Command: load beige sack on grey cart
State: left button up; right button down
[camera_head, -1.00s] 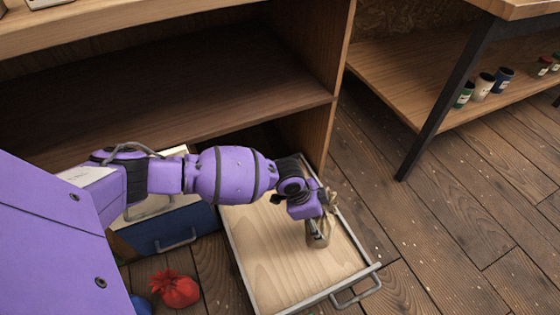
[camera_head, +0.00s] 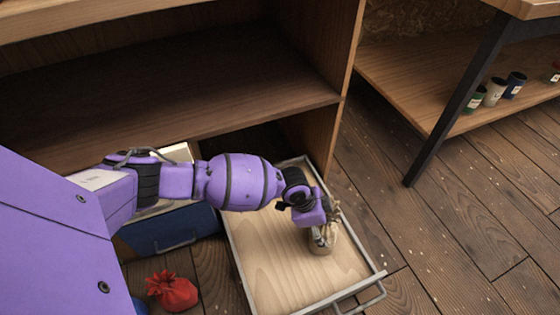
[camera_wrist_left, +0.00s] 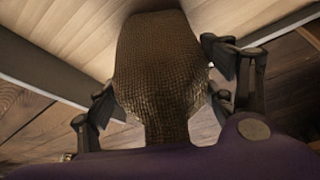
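The beige sack (camera_head: 322,241) is over the pulled-out wooden tray (camera_head: 272,270) with a grey metal rim. In the left wrist view the sack (camera_wrist_left: 160,65) looks brown and woven, with its narrow neck toward me. My left gripper (camera_head: 321,228) is at the sack. Its fingers (camera_wrist_left: 165,104) are drawn in against both sides of the sack, partly hidden by it. I cannot tell whether the sack's underside touches the tray. I cannot make out a separate grey cart. My right gripper is not in view.
A red sack (camera_head: 172,291) lies on the floor beside a blue-fronted drawer (camera_head: 172,228). A wooden shelf (camera_head: 180,115) stands behind my arm. Several cups (camera_head: 495,91) stand on a bench's lower shelf at right. The plank floor (camera_head: 440,235) at right is clear.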

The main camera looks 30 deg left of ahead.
pick_arm(q)
jog(key=o, duration=0.3)
jog(key=shift+w+r, duration=0.1)
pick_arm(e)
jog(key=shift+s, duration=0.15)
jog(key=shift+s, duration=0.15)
pick_arm(q)
jog(key=shift+r, duration=0.15)
jog(key=p+v, duration=0.5)
jog(key=v, duration=0.7)
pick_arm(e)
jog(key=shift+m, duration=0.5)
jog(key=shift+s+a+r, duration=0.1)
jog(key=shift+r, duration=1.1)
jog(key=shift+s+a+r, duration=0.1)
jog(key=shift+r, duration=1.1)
pick_arm(q)
jog(key=shift+d, duration=0.1)
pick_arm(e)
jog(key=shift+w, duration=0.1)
